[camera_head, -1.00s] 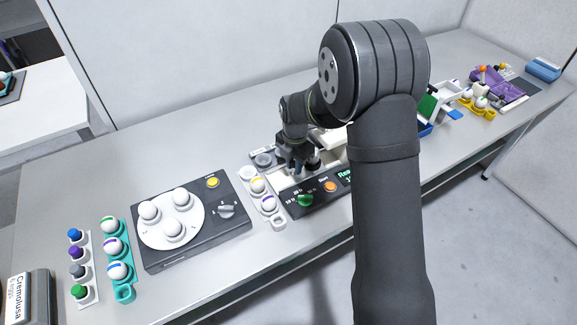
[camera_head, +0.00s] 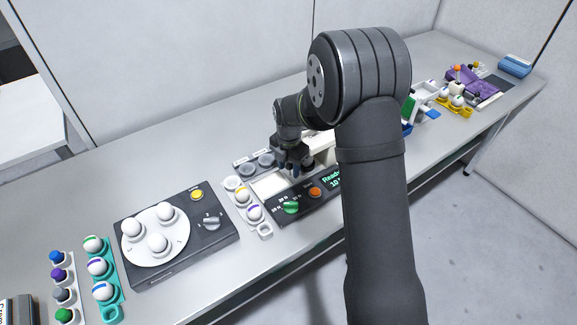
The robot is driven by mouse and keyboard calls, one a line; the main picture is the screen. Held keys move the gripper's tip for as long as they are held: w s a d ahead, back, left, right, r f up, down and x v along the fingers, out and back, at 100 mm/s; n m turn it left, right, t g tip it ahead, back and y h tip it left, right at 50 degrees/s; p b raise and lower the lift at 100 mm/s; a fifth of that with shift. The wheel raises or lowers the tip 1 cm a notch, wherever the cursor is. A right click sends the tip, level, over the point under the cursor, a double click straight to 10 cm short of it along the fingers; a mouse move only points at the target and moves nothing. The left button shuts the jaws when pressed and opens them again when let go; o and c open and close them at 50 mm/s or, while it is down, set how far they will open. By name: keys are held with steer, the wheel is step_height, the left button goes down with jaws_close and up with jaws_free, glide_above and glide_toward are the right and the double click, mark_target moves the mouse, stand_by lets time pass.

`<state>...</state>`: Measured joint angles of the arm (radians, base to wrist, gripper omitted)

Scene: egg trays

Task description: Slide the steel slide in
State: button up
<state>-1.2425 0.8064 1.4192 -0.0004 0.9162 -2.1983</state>
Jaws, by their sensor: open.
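A dark bench device (camera_head: 304,205) stands at the middle of the table. It has a green knob (camera_head: 290,207), an orange button (camera_head: 315,192) and a lit display (camera_head: 332,180) reading "Ready". A pale flat bay (camera_head: 269,187) lies behind its control face. My gripper (camera_head: 293,166) points down over the bay's right part, close to its surface. Its fingers are dark and small here; I see nothing held between them. I cannot make out the steel slide for certain; my gripper and arm cover part of the device.
A white rack (camera_head: 263,230) with banded balls stands left of the device. Further left is a dark unit with a white turntable (camera_head: 180,250). A teal rack (camera_head: 113,313) is at the front left. A purple holder (camera_head: 462,88) stands far right. Clear table lies behind the turntable unit.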

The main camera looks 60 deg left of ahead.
steer(key=shift+r, duration=2.95)
steer(key=shift+r, duration=0.15)
step_height(320, 180, up, 8)
steer(key=shift+o, duration=0.2)
